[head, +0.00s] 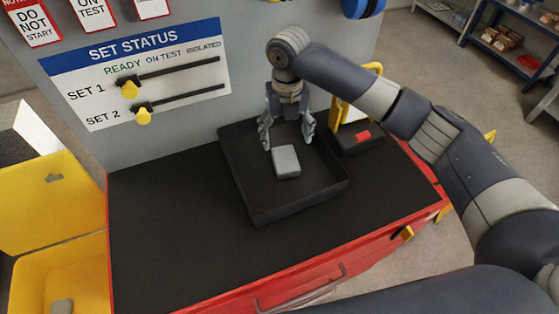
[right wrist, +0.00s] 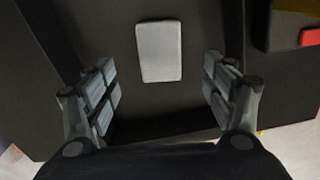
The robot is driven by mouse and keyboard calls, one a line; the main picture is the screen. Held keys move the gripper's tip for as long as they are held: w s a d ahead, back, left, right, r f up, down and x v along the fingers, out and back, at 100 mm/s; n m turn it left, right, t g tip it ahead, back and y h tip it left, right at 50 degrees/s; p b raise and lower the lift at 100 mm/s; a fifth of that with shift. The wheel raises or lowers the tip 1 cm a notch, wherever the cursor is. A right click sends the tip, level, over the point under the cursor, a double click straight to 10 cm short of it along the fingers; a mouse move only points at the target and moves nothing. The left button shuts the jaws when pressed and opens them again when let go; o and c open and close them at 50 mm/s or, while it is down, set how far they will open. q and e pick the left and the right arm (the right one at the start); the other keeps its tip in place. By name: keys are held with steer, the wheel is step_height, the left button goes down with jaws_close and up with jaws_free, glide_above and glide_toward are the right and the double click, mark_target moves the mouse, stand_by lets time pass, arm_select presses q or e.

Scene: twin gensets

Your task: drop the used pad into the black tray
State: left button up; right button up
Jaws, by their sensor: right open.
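The used pad is a light grey block with rounded edges (head: 286,161). It lies inside the black tray (head: 300,208), on the tray floor near the middle. My right gripper (head: 287,140) is open and empty above the tray, over the pad's far side in the head view. In the right wrist view the pad (right wrist: 159,52) shows beyond the spread fingers (right wrist: 162,100), touching neither of them. My left gripper is not in view.
The tray stands on a dark-topped red cabinet (head: 170,225). A dark box with a red patch (head: 360,137) stands right of the tray. A status board (head: 140,75) with yellow-knobbed sliders is on the wall behind. A yellow bin (head: 50,205) stands at left. The cabinet top left of the tray is clear.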

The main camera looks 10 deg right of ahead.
step_height(320, 180, up, 8)
stand_by(0.7)
